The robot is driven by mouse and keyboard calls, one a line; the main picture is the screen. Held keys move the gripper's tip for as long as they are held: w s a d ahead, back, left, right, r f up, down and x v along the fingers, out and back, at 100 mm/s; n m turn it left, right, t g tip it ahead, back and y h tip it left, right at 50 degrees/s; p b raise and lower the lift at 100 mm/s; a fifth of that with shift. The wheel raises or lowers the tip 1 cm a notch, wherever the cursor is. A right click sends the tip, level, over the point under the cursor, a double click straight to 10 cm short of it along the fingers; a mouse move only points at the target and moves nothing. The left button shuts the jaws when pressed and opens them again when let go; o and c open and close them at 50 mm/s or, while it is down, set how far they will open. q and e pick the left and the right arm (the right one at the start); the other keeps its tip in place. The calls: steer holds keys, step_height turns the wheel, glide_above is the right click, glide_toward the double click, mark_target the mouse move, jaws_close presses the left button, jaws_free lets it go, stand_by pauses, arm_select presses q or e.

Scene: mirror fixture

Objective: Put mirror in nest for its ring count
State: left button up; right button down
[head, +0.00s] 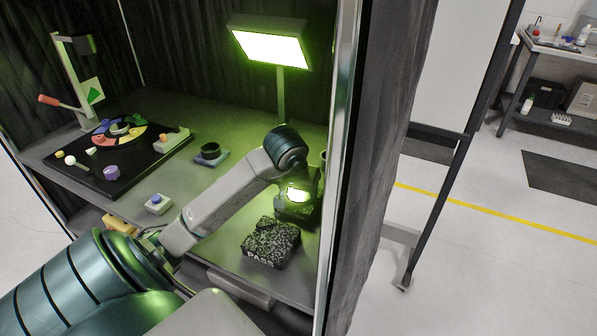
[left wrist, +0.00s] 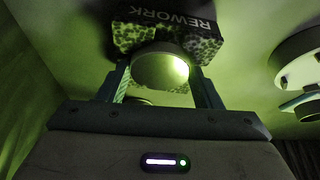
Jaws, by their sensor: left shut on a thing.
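My left gripper (head: 297,205) is at the right side of the bench, beyond the nest marked PASS (head: 270,243), a dark speckled block. In the left wrist view, the gripper (left wrist: 160,85) is shut on the round mirror (left wrist: 158,70), its face bright with reflected light. The speckled nest marked REWORK (left wrist: 168,30) shows just past the mirror. I cannot tell whether the mirror touches it. No rings can be counted on the mirror's face. My right gripper is not in view.
A lit lamp panel (head: 270,45) stands at the back. A black round holder (head: 210,151) sits on a pad mid-bench. A small box with a blue button (head: 157,203) is near the front. A dark board (head: 78,168) with coloured pieces lies left. Curtains and a frame post bound the right.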

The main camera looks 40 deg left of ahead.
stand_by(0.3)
arm_select(q)
steer(key=o, duration=1.2)
steer(key=shift+d, duration=0.1)
steer(key=shift+c, duration=0.2)
steer(key=shift+r, duration=1.55)
steer(key=o, duration=0.3)
